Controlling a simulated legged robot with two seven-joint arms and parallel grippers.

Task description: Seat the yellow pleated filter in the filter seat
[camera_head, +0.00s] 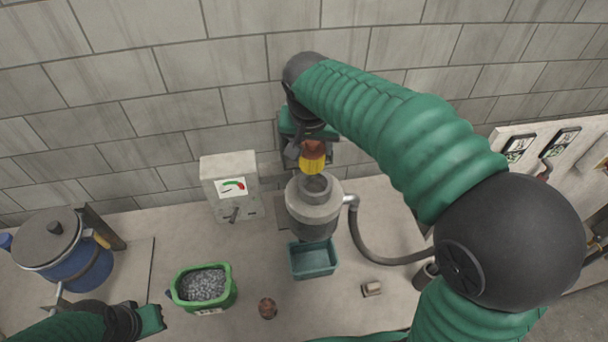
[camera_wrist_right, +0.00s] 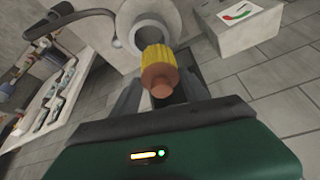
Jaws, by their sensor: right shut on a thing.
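The yellow pleated filter (camera_head: 313,166) has a brown-orange cap and is held by my right gripper (camera_head: 312,150) above the grey filter housing. In the right wrist view the filter (camera_wrist_right: 158,56) points toward the round opening, its cap between the fingers of the right gripper (camera_wrist_right: 160,90). The filter seat (camera_head: 317,184) is the open top of the grey cylindrical housing (camera_head: 315,208); it also shows in the right wrist view (camera_wrist_right: 150,33), partly hidden by the filter. The filter looks just outside the opening. My left gripper (camera_head: 150,318) is at the bottom left, its fingers unclear.
A teal bin (camera_head: 314,260) stands in front of the housing, and a hose (camera_head: 370,252) curves off to its right. A gauge box (camera_head: 230,188) is left of it. A green tub of grey granules (camera_head: 203,287), a brown round object (camera_head: 267,308) and a blue pot (camera_head: 82,270) stand further left.

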